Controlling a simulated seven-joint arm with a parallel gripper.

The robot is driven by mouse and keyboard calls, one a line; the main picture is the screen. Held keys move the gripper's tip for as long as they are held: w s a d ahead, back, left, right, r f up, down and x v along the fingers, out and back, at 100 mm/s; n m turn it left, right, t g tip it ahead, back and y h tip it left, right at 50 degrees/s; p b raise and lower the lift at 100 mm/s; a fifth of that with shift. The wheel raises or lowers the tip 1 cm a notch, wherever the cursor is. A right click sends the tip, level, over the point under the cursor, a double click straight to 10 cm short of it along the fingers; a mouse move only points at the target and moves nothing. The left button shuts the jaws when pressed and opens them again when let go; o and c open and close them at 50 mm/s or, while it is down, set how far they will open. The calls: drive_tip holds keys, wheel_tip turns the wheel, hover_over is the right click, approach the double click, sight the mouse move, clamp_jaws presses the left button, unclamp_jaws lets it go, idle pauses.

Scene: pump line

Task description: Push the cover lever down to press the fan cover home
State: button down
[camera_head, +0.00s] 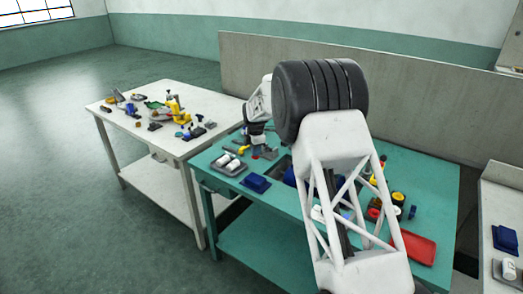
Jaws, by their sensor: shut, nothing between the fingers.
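My gripper (257,142) is small and dark at the far left part of the teal bench (246,221), low over a cluster of small parts. It is shut, and I see nothing held in it. A yellow piece (244,149) is just left of it and a grey block (268,154) just right and below. I cannot tell whether it touches either. The cover lever and the fan cover cannot be told apart for sure at this size. My arm hides much of the bench's middle.
A grey tray (232,173) with white cylinders and a blue block (257,184) are near the bench's front left. A red tray (420,248) lies at the right. A white table (109,116) with several parts stands left. A grey partition (420,105) runs behind.

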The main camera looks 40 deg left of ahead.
sight(255, 158)
drive_tip(key=shift+s+f, duration=0.15)
drive_tip(key=shift+f, duration=0.75)
drive_tip(key=shift+s+f, duration=0.15)
drive_tip(key=shift+f, duration=0.75)
idle(1.5)
drive_tip(key=shift+r, duration=0.1)
idle(0.5)
drive_tip(key=shift+r, duration=1.15)
idle(0.4)
drive_tip(key=shift+w+r, duration=0.1)
drive_tip(key=shift+r, duration=0.5)
